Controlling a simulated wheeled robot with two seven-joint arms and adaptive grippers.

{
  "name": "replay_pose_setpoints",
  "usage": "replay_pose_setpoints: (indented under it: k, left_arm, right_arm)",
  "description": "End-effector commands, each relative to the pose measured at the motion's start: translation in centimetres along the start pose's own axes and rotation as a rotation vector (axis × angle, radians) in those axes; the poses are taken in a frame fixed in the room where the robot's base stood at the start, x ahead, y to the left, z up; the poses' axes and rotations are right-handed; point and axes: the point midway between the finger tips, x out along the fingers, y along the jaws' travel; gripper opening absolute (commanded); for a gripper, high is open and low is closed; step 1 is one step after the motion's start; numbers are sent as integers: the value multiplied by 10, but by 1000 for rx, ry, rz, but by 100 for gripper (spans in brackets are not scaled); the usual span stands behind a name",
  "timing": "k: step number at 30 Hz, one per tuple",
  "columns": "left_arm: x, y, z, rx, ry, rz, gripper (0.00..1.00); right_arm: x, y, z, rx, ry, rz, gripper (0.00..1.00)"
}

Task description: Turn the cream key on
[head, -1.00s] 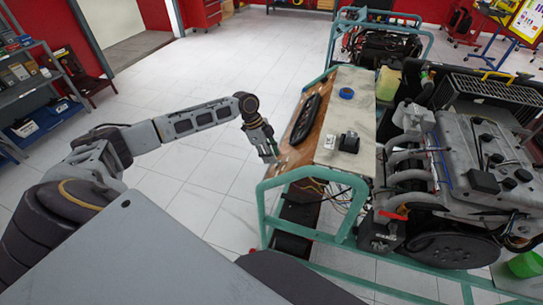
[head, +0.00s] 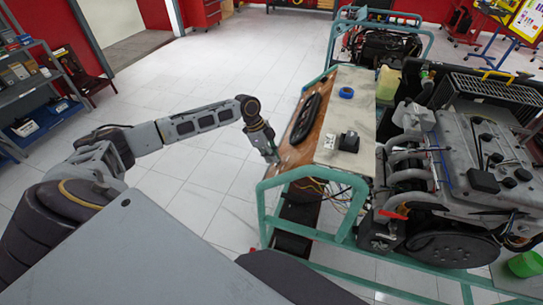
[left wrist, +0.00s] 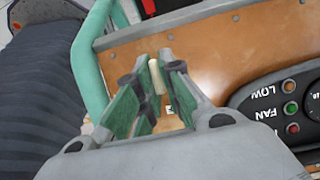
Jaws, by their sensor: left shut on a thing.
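The cream key (left wrist: 157,76) shows in the left wrist view between the fingertips of my left gripper (left wrist: 160,64), in front of the brown wooden panel (left wrist: 226,62). The fingers are shut on it. It is too small to make out in the head view, where my left gripper (head: 272,157) is at the near left edge of the panel (head: 290,157). How far the key is turned I cannot tell. My right gripper is not in view.
A black gauge cluster (left wrist: 285,115) with LOW and FAN lights is on the panel, right of the fingers in the left wrist view. The green frame rail (head: 312,176) runs close by the gripper. The engine (head: 480,160) stands to the right. Open floor (head: 200,190) lies to the left.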

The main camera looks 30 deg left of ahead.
Motion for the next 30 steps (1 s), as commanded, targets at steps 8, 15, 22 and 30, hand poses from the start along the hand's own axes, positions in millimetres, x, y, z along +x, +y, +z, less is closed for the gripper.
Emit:
replay_pose_setpoints:
  k: [8,15,22,30]
  left_arm:
    - [0,1,0,51,0,-24,0]
    - [-1,2,0,173,-1,-82,0]
    - [0,4,1,337,-1,-161,0]
    - [0,5,2,513,-1,-245,0]
  right_arm:
    - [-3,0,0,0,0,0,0]
    - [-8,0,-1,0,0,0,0]
    - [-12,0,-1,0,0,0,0]
    - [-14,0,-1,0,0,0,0]
